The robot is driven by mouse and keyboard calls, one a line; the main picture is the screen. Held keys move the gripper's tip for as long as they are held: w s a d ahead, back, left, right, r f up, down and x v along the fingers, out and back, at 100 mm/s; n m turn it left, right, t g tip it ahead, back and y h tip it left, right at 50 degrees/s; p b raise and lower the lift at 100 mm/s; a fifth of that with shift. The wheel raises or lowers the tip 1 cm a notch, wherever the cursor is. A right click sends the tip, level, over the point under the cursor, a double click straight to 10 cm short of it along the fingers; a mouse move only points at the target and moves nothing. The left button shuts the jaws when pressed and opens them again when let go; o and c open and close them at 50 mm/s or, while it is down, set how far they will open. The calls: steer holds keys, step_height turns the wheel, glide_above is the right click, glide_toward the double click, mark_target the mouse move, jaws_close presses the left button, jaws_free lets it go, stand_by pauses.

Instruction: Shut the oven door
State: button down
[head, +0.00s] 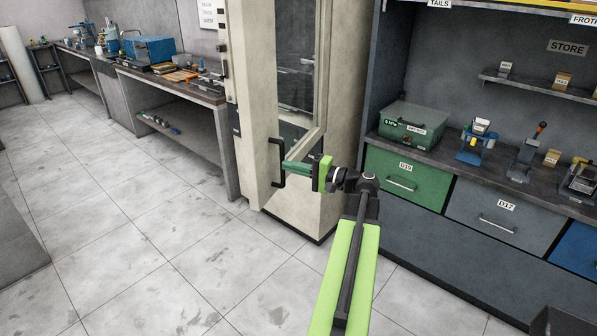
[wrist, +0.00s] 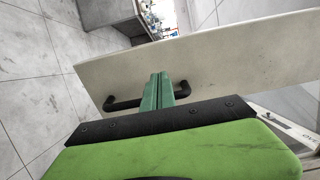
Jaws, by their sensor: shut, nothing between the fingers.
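The oven (head: 343,125) is a tall cream cabinet in the middle of the head view, with a dark glazed area (head: 297,55). A black bar handle (head: 281,165) sits low on its cream door (head: 256,110). I cannot tell for sure how far the door stands open. My gripper (head: 287,166) is shut and empty, its green fingers pointing left at the handle. In the wrist view, the shut fingers (wrist: 159,80) cross in front of the middle of the black handle (wrist: 122,104), with the cream door face (wrist: 220,62) behind. Contact is unclear.
A workbench (head: 205,92) with equipment runs along the back left. Open tiled floor (head: 130,215) lies left of the oven. At right stand drawers (head: 405,190) under a counter holding a green case (head: 412,122) and several small devices.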

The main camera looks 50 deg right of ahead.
mark_target(262, 159)
steer(key=x, duration=0.7)
steer(key=shift+w, duration=0.2)
